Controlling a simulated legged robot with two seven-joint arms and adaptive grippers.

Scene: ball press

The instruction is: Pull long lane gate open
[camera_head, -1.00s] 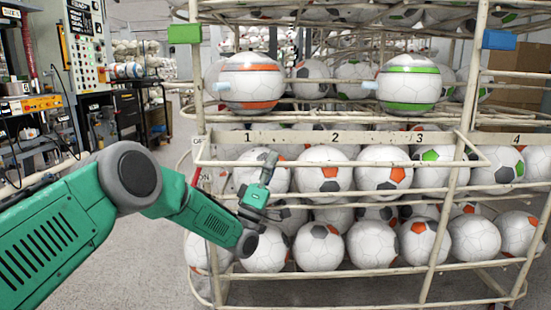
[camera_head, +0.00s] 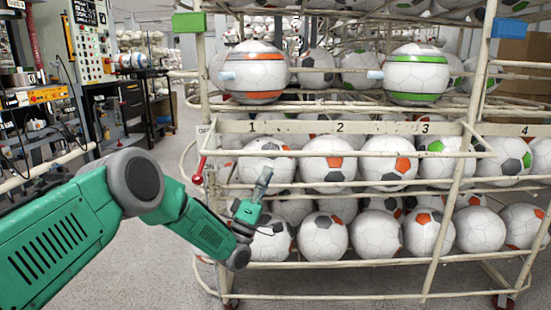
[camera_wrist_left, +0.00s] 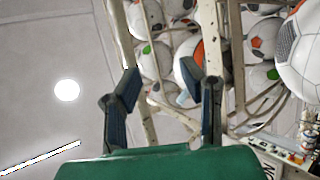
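A long pale bar (camera_head: 300,153) runs across the front of the numbered ball lanes, and it looks like the long lane gate. A red handle (camera_head: 199,170) hangs at the rack's left post. My left gripper (camera_head: 263,182) is in front of the lower left part of the rack, just below the bar, near lane 1. In the left wrist view the two dark fingers (camera_wrist_left: 165,92) are spread apart with nothing held between them. A pale rack post and balls show beyond them. Whether a finger touches the rack cannot be told. My right gripper is not in view.
White soccer balls fill the lower tiers. An orange-striped ball (camera_head: 254,72) and a green-striped ball (camera_head: 415,74) sit on the upper shelf. A green block (camera_head: 189,23) and a blue block (camera_head: 509,27) are on the posts. A workbench (camera_head: 40,100) stands left; the floor between is open.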

